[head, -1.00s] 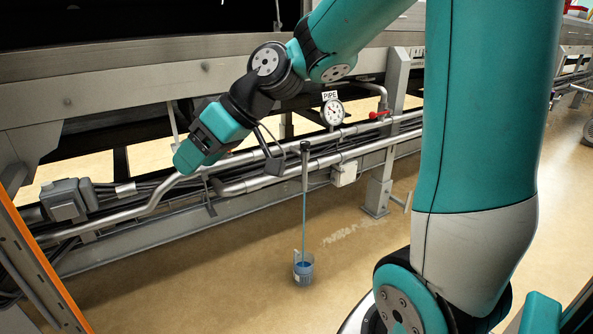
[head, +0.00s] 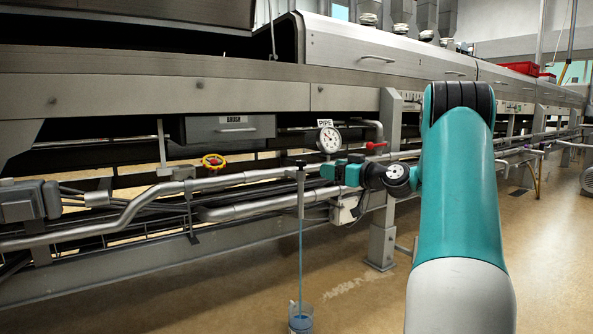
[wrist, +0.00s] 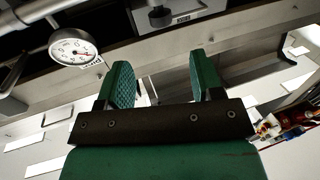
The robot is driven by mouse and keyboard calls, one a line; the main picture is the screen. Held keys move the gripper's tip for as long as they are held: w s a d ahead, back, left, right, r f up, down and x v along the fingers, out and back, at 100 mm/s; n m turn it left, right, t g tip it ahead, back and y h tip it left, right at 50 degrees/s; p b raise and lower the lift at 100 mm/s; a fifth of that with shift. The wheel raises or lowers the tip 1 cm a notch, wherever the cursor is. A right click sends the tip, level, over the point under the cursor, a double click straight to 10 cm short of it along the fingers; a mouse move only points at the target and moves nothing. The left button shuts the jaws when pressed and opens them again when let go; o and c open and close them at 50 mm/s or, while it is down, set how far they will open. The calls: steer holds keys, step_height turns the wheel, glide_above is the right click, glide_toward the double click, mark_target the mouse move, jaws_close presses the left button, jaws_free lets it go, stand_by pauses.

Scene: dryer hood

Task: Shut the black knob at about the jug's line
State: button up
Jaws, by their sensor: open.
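A black knob (head: 301,164) caps a thin upright grey outlet in front of the pipes. A blue stream (head: 300,250) runs from this outlet down to a clear jug (head: 300,325) with blue liquid, cut by the lower picture edge. My gripper (head: 324,171) is just right of the knob and points left; any contact cannot be told. In the wrist view my gripper (wrist: 158,75) has its two green fingers apart with nothing held between them. A dark rounded thing (wrist: 160,16) beyond them may be the knob.
A white gauge (head: 329,140) labelled PIPE stands just above my gripper and shows in the wrist view (wrist: 72,47). A red lever (head: 376,145) is to its right. Pipes (head: 130,213) run behind. Floor in front is clear.

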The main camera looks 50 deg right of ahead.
mark_target(305, 165)
steer(key=w+b, duration=0.1)
steer(key=w, duration=0.5)
steer(key=w+b, duration=0.2)
steer(key=w, duration=0.4)
steer(key=shift+w+a+f, duration=0.15)
steer(key=shift+w+a, duration=0.05)
steer(key=shift+w, duration=0.05)
steer(key=shift+w+b, duration=0.35)
steer(key=shift+w, duration=0.4)
steer(key=shift+c, duration=0.3)
steer(key=c, duration=0.9)
steer(key=shift+o, duration=0.2)
